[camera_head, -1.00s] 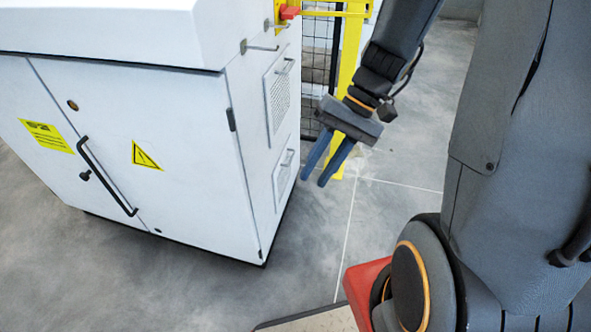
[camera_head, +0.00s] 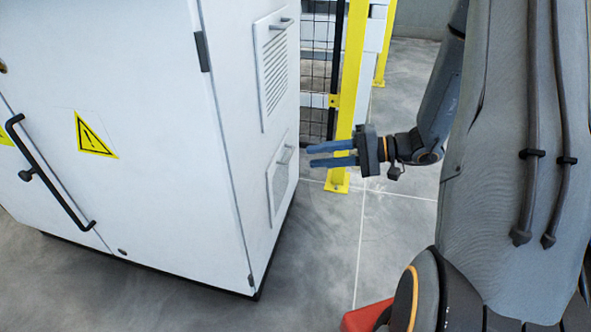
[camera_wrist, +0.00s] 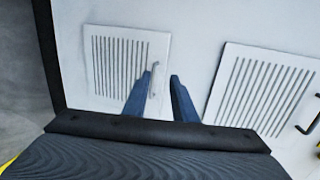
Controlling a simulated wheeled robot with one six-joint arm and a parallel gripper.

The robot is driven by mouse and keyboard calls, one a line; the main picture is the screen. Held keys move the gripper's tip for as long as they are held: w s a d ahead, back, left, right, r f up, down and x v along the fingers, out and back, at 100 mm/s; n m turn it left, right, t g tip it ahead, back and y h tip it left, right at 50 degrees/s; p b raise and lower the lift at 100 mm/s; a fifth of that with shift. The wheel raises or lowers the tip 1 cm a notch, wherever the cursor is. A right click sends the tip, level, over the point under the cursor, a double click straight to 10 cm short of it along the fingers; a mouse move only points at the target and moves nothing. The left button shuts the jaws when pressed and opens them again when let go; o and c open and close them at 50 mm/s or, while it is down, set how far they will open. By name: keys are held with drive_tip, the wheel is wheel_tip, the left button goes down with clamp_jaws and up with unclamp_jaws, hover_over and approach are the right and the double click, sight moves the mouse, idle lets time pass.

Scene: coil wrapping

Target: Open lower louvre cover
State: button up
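The lower louvre cover (camera_head: 278,182) is a pale slotted panel low on the white cabinet's side; it lies flush and looks shut. Its small bar handle (camera_head: 286,154) is near its top edge. In the wrist view the cover (camera_wrist: 112,55) is at the left, with its handle (camera_wrist: 153,80) seen between my finger tips. My gripper (camera_head: 309,156) is open, with blue fingers pointing left at the handle; in the head view a gap shows between tips and handle. My gripper also shows in the wrist view (camera_wrist: 160,76). I see nothing held.
The upper louvre cover (camera_head: 272,75) is above and also looks shut; it is at the right in the wrist view (camera_wrist: 258,92). A yellow post (camera_head: 349,80) and black mesh fence (camera_head: 318,70) stand just behind my gripper. The floor (camera_head: 325,250) by the cabinet is clear.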

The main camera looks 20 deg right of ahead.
drive_tip(key=w+a+f+t+b, duration=0.1)
drive_tip(key=w+a+f+b, duration=0.2)
drive_tip(key=w+a+b, duration=0.1)
drive_tip(key=shift+w+a+f, duration=0.15)
drive_tip(key=shift+w+a, duration=0.3)
drive_tip(key=shift+w, duration=0.3)
clamp_jaws()
idle(1.3)
